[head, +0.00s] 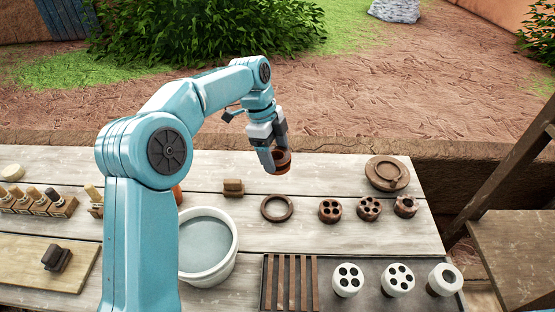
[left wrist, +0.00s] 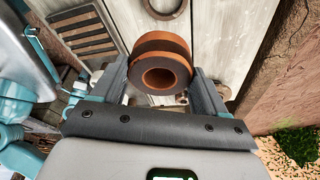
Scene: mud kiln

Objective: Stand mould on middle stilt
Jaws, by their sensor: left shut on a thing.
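My left gripper (head: 268,156) is shut on a reddish-brown round mould (head: 281,161) and holds it above the back part of the table. In the left wrist view, the mould (left wrist: 165,76) sits between the fingers of the left gripper (left wrist: 165,88), with a round hole facing the camera. Three brown round pieces with holes stand in a row to the right: a left one (head: 330,210), a middle one (head: 369,208) and a right one (head: 405,205). Three white pieces stand in front, the middle one (head: 398,280) with several holes. I cannot tell which row is the stilts. My right gripper is out of view.
A flat brown ring (head: 277,208) lies below the held mould. A white bucket (head: 208,247) stands left of a dark tray (head: 331,298) with brown bars.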

